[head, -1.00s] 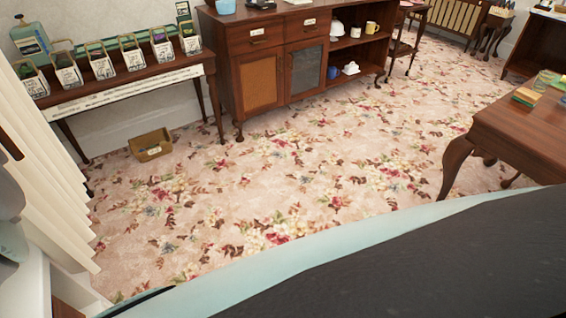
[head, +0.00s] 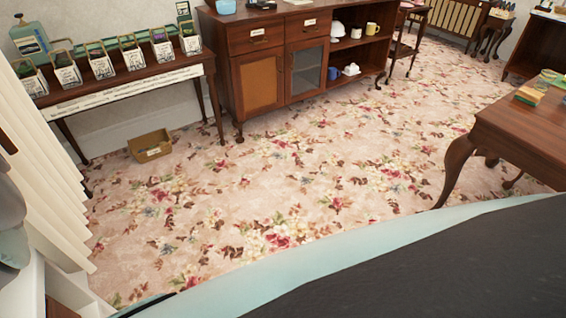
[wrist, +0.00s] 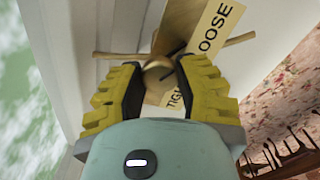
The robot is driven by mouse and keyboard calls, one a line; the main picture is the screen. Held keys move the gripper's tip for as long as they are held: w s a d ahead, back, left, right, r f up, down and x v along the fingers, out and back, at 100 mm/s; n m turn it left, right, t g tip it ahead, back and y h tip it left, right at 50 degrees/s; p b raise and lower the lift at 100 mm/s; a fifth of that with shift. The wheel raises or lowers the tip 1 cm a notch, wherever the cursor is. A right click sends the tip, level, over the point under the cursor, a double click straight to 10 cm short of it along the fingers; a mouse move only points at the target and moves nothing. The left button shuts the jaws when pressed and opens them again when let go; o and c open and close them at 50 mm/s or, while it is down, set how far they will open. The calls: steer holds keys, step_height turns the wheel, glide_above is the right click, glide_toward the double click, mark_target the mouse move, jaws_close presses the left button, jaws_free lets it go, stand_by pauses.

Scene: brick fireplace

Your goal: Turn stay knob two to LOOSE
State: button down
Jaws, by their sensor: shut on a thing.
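In the wrist view a small brass-coloured knob (wrist: 158,71) sits between the yellow fingertips of my gripper (wrist: 160,74). My gripper is shut on it, one finger on each side. A tan label (wrist: 213,28) behind it shows letters reading "OOSE" at the upper right. A lower piece of the label (wrist: 177,97) reads "TIGH", partly hidden by the right finger. A thin dark line runs between the two words. A thin brass rod (wrist: 236,40) sticks out sideways behind the knob. The knob's number cannot be read. The head view does not show the knob or the gripper.
In the head view a pleated cream curtain (head: 45,165) hangs at the left. A table with several small bins (head: 100,62), a wooden cabinet (head: 262,75) and a cardboard box (head: 150,145) stand beyond. A brown table (head: 530,125) is at right. The flowered carpet (head: 270,190) between is clear.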

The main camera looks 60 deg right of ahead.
steer(key=c, duration=0.6)
jaws_free()
steer(key=shift+o, duration=0.2)
steer(key=shift+r, duration=0.1)
step_height(320, 180, up, 12)
